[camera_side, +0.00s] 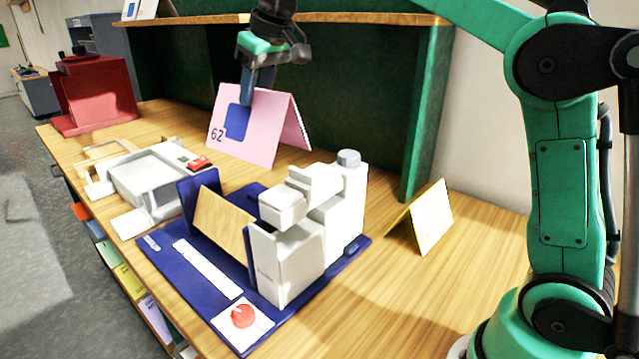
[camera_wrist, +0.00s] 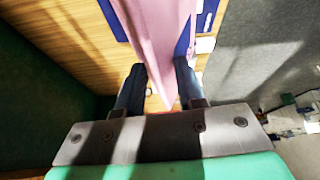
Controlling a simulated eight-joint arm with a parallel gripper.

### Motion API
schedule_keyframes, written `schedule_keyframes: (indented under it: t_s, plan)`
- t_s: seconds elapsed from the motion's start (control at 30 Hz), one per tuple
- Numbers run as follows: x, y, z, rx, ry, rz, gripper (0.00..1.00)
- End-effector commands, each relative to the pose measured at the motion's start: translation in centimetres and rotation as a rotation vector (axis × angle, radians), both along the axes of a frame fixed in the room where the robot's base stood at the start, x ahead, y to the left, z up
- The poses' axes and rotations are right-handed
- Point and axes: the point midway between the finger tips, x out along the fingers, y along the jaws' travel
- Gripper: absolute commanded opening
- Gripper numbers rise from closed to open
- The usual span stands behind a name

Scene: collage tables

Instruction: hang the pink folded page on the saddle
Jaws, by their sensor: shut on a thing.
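The pink folded page (camera_side: 262,142) is a tent shape, fold up, with a blue square and "62" on its face. My gripper (camera_side: 254,90) is shut on it at the fold, from above. In the wrist view the pink page (camera_wrist: 163,45) runs between the two fingers of my gripper (camera_wrist: 160,88). The saddle (camera_side: 222,222) seems to be the sloping wooden panel on the blue base, left of the white stapler-like machine (camera_side: 290,262). The page is behind and above the saddle, apart from it. Whether its lower edges touch the table is unclear.
A yellow folded page (camera_side: 430,220) stands on the table at right. A grey-white device (camera_side: 150,180) sits left of the blue base (camera_side: 190,292), and a red box (camera_side: 95,90) at far left. A green shelf unit (camera_side: 350,100) closes the back.

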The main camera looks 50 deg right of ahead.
Motion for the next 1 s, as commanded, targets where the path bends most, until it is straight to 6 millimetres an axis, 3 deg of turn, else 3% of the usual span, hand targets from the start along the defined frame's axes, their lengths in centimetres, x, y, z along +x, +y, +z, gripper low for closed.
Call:
schedule_keyframes:
  t_s: [0.23,0.5,1.0]
  plan:
    - [1.7,1.6,-1.3,-0.003,0.001,-0.081,0.00]
    - [3.7,3.9,-6.9,-0.027,-0.005,-0.083,0.00]
    - [4.1,4.7,-11.7,-0.036,-0.007,-0.084,0.00]
